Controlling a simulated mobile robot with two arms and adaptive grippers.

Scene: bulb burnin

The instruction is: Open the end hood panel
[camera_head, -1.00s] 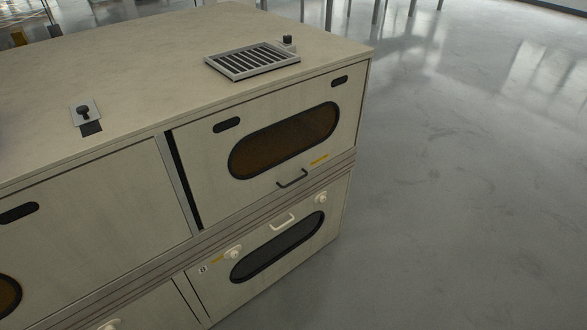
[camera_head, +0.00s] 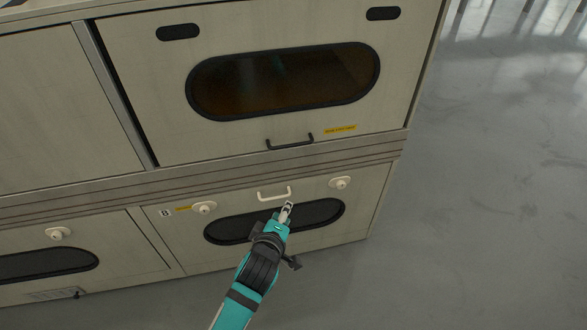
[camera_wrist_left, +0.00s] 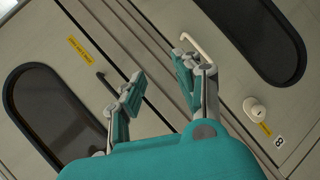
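The upper end panel (camera_head: 150,85) is shut. It has an oval amber window (camera_head: 285,80) and a dark bar handle (camera_head: 290,142) at its lower edge. The lower end panel (camera_head: 370,200) is also shut, with a white handle (camera_head: 274,193), round knobs and a dark oval window. My left gripper (camera_head: 288,206) is just below and right of the white handle in the head view. In the left wrist view its fingers (camera_wrist_left: 158,85) are spread and empty. One finger overlaps the white handle (camera_wrist_left: 197,45); the dark handle (camera_wrist_left: 107,86) shows beside the other. Contact is unclear. My right gripper is not in view.
Ribbed rails (camera_head: 220,178) run between the upper and lower panels. White knobs (camera_head: 204,208) and (camera_head: 340,183) stick out beside the white handle. A neighbouring panel (camera_head: 60,110) adjoins on the left. The floor (camera_head: 480,230) at the right is clear.

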